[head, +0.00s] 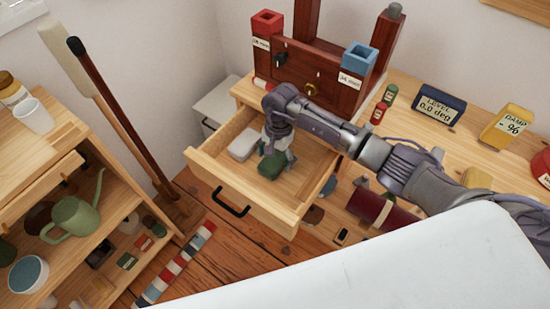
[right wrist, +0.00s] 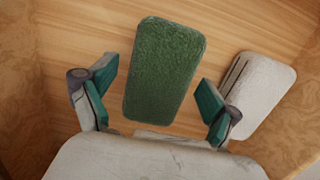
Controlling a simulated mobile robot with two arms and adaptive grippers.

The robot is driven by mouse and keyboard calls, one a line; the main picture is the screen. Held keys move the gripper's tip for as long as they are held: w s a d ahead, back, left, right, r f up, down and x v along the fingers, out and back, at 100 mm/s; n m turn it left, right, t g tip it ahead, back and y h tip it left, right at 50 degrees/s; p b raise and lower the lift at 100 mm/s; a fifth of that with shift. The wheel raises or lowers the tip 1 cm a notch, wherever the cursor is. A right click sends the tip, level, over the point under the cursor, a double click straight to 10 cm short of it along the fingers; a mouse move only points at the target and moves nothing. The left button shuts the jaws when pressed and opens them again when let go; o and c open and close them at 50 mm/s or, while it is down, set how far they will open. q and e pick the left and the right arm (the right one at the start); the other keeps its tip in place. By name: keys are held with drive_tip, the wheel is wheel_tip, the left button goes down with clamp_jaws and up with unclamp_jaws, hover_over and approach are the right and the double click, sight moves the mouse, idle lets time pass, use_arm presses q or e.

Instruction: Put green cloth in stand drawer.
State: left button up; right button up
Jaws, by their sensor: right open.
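The green cloth (head: 271,165) lies inside the open stand drawer (head: 222,172), on its wooden floor. In the right wrist view the cloth (right wrist: 165,70) is a folded, rounded rectangle between and beyond the two fingers. My right gripper (head: 277,148) reaches down into the drawer just above the cloth. Its fingers stand apart in the right wrist view (right wrist: 157,95), and I see no finger pressing on the cloth. A pale grey-white folded item (head: 243,145) lies beside the cloth in the drawer; it also shows at the right in the wrist view (right wrist: 263,88). My left gripper is not in view.
The drawer's front with its black handle (head: 232,203) juts out over the wood floor. A wooden shelf with a green watering can (head: 74,217) stands at left. A dark wooden frame (head: 330,75) stands on the stand's top. A striped strip (head: 178,265) lies on the floor.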

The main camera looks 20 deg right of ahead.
sight(278, 155)
wheel_tip(278, 155, up, 12)
drive_tip(key=d, duration=0.1)
drive_tip(key=shift+w+f+b, duration=0.25)
drive_tip(key=shift+w+b, duration=0.15)
drive_tip(key=shift+w, duration=0.05)
drive_tip(key=shift+d, duration=0.1)
